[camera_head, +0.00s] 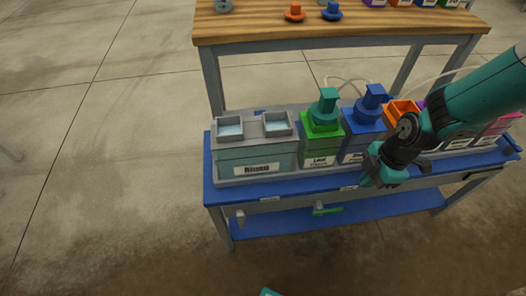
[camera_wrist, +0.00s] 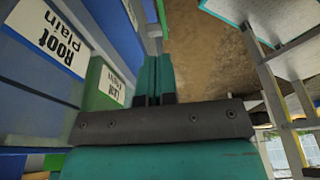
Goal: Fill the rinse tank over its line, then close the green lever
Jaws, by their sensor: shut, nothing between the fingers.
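The rinse tank (camera_head: 282,157) is a grey box with a pale, see-through front, a "Rinse" label and two open square wells on top. It stands at the left end of the blue bench; its line and water level are too small to tell. The green lever (camera_head: 327,210) lies roughly level under the bench's front edge, below the green tank. My gripper (camera_head: 370,180) is shut and empty, in front of the blue tank, above and to the right of the lever. In the wrist view its fingers (camera_wrist: 159,72) are together, near the tank fronts.
A green "Leaf" tank (camera_head: 318,146) and a blue "Root" tank (camera_wrist: 58,72) stand beside the rinse tank, with more tanks partly behind my arm. A grey fitting (camera_head: 240,217) hangs under the bench's left front. A wooden table (camera_head: 260,27) stands behind. Floor in front is clear.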

